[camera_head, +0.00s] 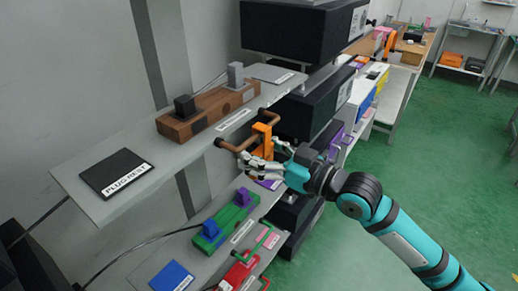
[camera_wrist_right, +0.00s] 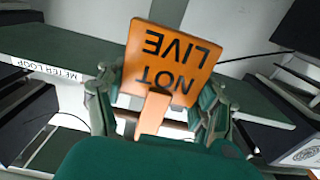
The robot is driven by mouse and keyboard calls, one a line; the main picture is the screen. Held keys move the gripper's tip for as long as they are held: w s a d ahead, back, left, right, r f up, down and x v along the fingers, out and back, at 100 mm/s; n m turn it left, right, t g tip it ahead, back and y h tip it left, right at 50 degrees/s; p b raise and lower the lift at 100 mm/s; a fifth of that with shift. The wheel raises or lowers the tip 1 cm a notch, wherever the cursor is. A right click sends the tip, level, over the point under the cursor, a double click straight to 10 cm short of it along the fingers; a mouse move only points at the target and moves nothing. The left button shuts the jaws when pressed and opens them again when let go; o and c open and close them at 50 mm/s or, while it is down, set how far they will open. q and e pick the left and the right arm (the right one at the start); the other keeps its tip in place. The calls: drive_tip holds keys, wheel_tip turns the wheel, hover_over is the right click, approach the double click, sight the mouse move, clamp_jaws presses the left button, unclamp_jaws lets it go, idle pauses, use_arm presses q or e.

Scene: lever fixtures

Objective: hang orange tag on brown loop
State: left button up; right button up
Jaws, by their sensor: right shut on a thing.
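The orange tag (camera_head: 263,139) is in my right gripper (camera_head: 262,164), which is shut on it, at the front edge of the upper grey shelf. The right wrist view shows the tag (camera_wrist_right: 170,62) between the fingers (camera_wrist_right: 160,105), its "NOT LIVE" lettering upside down. The brown loop (camera_head: 229,146) sticks out from the shelf's front edge. In the head view the tag overlaps the loop's right part; I cannot tell whether it hangs on it or is only in front. My left gripper is not in view.
A brown block (camera_head: 207,112) with black and grey plugs and a black "PLUG REST" pad (camera_head: 116,174) lie on the upper shelf (camera_head: 90,208). Below are a green block (camera_head: 226,221), a green loop (camera_head: 262,240) and a red block (camera_head: 239,272). Black boxes (camera_head: 300,32) stand behind.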

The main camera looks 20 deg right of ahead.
drive_tip(key=o, duration=1)
drive_tip(key=shift+w+a+f, duration=0.1)
drive_tip(key=shift+w+a, duration=0.05)
drive_tip(key=shift+w, duration=0.05)
drive_tip(key=o, duration=0.4)
drive_tip(key=shift+s, duration=0.1)
drive_tip(key=shift+s+d, duration=0.35)
drive_tip(key=shift+d, duration=0.05)
drive_tip(key=v, duration=1.1)
drive_tip(key=shift+s, duration=0.1)
